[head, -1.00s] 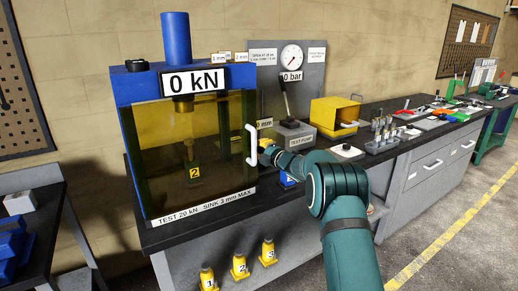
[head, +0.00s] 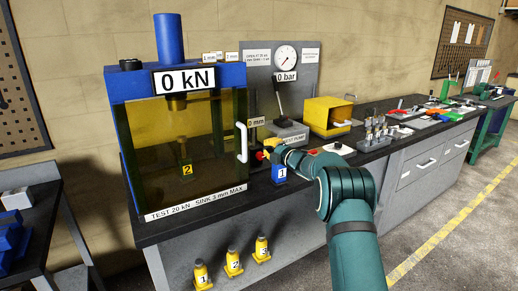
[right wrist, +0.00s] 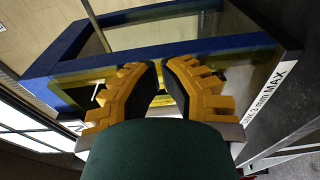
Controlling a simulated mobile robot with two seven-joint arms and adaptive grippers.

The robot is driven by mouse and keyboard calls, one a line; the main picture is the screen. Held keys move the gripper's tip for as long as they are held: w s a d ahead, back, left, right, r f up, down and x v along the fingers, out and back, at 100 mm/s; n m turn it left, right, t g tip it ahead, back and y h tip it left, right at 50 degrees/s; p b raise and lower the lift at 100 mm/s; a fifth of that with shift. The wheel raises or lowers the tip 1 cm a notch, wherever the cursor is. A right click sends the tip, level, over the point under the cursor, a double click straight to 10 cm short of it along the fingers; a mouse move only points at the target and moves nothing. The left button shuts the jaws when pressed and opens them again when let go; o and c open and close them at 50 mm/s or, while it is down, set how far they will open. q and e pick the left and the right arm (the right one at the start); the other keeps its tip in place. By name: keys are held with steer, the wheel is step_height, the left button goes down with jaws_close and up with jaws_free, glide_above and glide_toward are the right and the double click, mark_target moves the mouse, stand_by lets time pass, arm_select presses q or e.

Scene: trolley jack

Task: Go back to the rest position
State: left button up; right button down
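My right gripper (head: 267,148) is in front of the pump end of the bench, to the right of the press handle and apart from it. In the right wrist view its yellow fingers (right wrist: 160,67) lean together with a narrow gap at the tips and nothing seen held. My left gripper is not in view. The blue press (head: 123,83) stands at the left of the bench, its tinted door shut over a jack marked 2 (head: 187,169). The white door handle (head: 241,142) also shows in the right wrist view (right wrist: 97,92).
A blue block marked 1 (head: 279,173) stands at the bench (head: 163,234) edge, below my right wrist. Yellow jacks (head: 233,263) stand low in front. The yellow box (head: 322,118) and sockets stand further right. The floor (head: 455,215) at right is clear.

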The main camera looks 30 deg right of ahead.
steer(key=shift+s+d+f+p, duration=0.15)
steer(key=shift+s+d, duration=0.1)
steer(key=shift+d, duration=1)
steer(key=shift+s+d+r+p, duration=0.1)
steer(key=shift+s+d+p, duration=0.1)
steer(key=shift+d, duration=1.05)
